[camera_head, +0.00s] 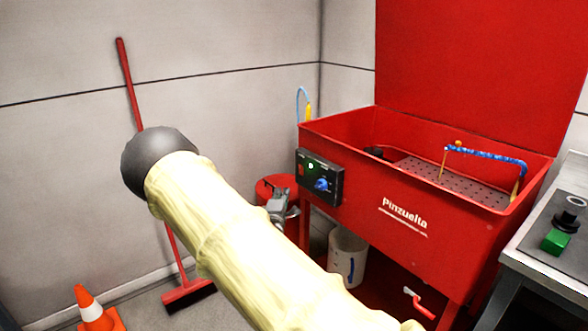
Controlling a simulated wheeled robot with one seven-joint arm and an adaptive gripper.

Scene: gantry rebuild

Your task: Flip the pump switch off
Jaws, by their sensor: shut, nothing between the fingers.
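A red wash basin marked "Pinzuelta" (475,238) stands at the right. A dark control box (336,190) is mounted at the left end of its front. The box carries a small red switch (302,169), a small green light (311,166) and a blue knob (322,184). Which of these is the pump switch, and its position, I cannot tell. My gripper (280,196) is shut and empty, to the left of and slightly below the box in the picture, apparently apart from it. My cream-sleeved arm fills the lower middle.
A red drum (267,186) stands behind my gripper. A white bucket (347,258) sits under the basin, near a red-handled valve (420,304). A broom (128,75) leans on the left wall; a traffic cone (93,312) stands lower left. A metal bench (530,246) is at right.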

